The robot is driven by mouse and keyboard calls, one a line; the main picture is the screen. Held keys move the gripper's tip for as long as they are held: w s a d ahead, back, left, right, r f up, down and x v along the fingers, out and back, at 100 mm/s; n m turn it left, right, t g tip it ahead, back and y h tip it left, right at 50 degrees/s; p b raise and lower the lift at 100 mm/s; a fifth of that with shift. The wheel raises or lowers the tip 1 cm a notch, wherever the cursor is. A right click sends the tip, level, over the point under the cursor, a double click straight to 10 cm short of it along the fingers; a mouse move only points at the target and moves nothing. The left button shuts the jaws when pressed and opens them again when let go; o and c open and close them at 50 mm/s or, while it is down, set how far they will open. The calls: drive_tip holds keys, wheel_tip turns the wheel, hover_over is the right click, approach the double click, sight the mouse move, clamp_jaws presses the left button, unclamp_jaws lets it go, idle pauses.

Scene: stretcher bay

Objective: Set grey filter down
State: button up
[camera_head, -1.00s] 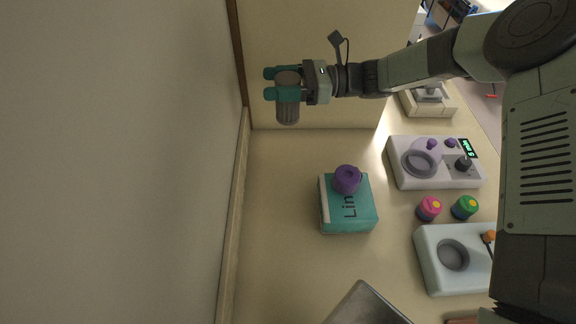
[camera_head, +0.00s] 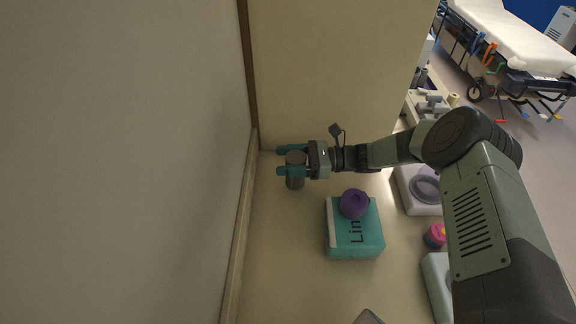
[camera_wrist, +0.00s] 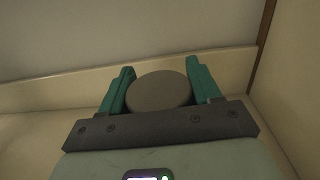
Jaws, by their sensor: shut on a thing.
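The grey filter (camera_head: 295,182) is a small grey cylinder, held upright in my gripper (camera_head: 291,161). In the wrist view its round grey top (camera_wrist: 159,91) sits between the two teal fingers of my gripper (camera_wrist: 160,88), which are shut on it. In the head view it is at the far left part of the counter, near the corner of wall and panel. Its lower end is at or close above the counter (camera_head: 290,250); I cannot tell if it touches.
A teal box (camera_head: 352,238) with a purple cup-like item (camera_head: 354,203) on top stands nearer than the filter. White devices (camera_head: 420,190) and a pink-topped jar (camera_head: 435,236) are to the right, partly behind my arm. A ledge (camera_head: 240,240) runs along the wall. Counter around the filter is clear.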

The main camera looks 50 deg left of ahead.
drive_tip(key=shift+f, duration=1)
drive_tip(key=shift+f, duration=0.1)
drive_tip(key=o, duration=1.1)
drive_tip(key=shift+o, duration=0.2)
